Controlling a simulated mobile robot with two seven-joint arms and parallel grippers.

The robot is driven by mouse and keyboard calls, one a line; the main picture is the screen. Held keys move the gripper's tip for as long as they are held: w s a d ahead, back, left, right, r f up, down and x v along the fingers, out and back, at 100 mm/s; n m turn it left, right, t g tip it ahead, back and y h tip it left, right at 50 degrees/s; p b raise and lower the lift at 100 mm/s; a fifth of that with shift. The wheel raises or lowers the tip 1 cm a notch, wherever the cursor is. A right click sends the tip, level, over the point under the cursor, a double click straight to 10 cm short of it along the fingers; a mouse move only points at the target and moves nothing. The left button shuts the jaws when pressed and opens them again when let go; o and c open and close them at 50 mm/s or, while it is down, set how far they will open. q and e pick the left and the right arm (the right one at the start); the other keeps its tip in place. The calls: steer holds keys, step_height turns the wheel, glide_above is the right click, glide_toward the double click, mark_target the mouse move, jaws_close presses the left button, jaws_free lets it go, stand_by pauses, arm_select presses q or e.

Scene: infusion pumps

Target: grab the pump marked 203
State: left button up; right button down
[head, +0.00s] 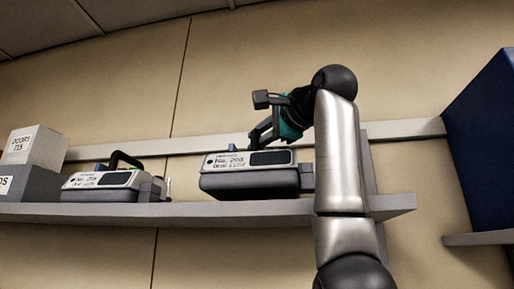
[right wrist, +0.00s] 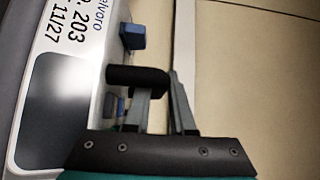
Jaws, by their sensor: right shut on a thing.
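The pump marked 203 (head: 250,183) is a grey box with a pale label face and a dark screen, standing on the shelf. Its label "203" and dark screen also show large in the right wrist view (right wrist: 80,75). My right gripper (head: 262,136) reaches in from above and behind the pump. In the right wrist view its fingers (right wrist: 160,88) are shut on the pump's black handle (right wrist: 137,77). My right arm hides the space just right of the pump. My left gripper is not in view.
Another pump (head: 112,184) with a raised black handle stands to the left on the same shelf (head: 230,212). A white box (head: 36,147) sits on a grey box (head: 30,185) at the far left. A dark blue cabinet (head: 490,130) stands at the right.

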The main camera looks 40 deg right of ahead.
steer(key=shift+s+r, duration=0.1)
steer(key=shift+r, duration=3.7)
steer(key=shift+a+r, duration=0.1)
steer(key=shift+r, duration=0.05)
